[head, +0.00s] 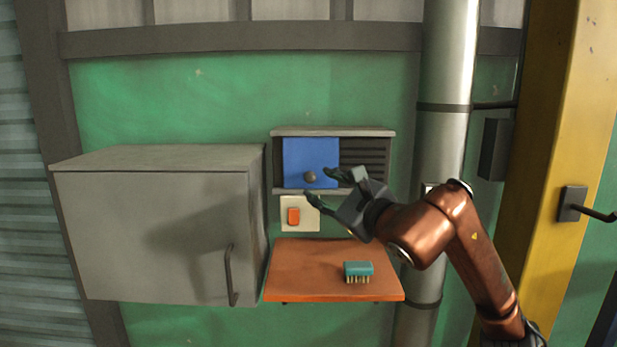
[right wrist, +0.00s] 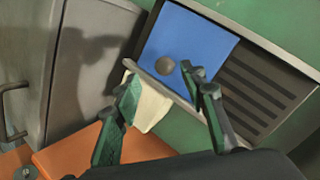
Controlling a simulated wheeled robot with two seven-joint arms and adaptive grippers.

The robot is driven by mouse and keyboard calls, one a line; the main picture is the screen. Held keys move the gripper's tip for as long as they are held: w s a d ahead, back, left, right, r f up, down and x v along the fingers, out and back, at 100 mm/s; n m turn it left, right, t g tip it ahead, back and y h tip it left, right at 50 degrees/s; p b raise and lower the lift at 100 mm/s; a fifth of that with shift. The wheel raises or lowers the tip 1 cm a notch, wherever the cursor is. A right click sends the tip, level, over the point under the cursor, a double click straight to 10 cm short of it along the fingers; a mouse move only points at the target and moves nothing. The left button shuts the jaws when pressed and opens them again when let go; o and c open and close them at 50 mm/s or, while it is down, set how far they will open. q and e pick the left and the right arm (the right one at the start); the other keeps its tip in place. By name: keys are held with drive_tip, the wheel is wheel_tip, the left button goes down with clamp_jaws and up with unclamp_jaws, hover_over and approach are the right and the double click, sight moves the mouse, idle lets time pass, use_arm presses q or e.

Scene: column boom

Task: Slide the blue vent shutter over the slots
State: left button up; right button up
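The blue vent shutter (head: 303,160) covers the left part of the vent frame (head: 335,132) on the green wall. Dark slots (head: 364,160) show uncovered to its right. A round grey knob (head: 310,176) sits low on the shutter. My right gripper (head: 318,184) is open, its fingers spread in front of the knob in the head view. In the right wrist view the shutter (right wrist: 190,45) and knob (right wrist: 164,67) lie beyond the open fingers (right wrist: 162,88), with nothing between them. I cannot tell whether a finger touches the knob. My left gripper is out of view.
A grey cabinet (head: 150,230) with a handle stands left of the vent. Below the vent are an orange switch (head: 293,216) on a pale plate and an orange shelf (head: 310,260) holding a teal brush (head: 358,270). A metal pipe (head: 445,80) runs at the right.

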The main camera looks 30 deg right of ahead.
sight(314, 180)
drive_tip(key=w+p, duration=0.1)
drive_tip(key=w, duration=0.1)
drive_tip(key=w+d+p, duration=0.1)
drive_tip(key=w, duration=0.1)
drive_tip(key=shift+w+d, duration=0.1)
drive_tip(key=shift+d, duration=0.1)
drive_tip(key=shift+w+f+p, duration=0.2)
drive_tip(key=shift+w+p, duration=0.2)
drive_tip(key=shift+w, duration=0.8)
drive_tip(key=shift+s, duration=0.15)
drive_tip(key=shift+c, duration=1.1)
drive_tip(key=c, duration=0.8)
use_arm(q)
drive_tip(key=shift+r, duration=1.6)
use_arm(e)
clamp_jaws()
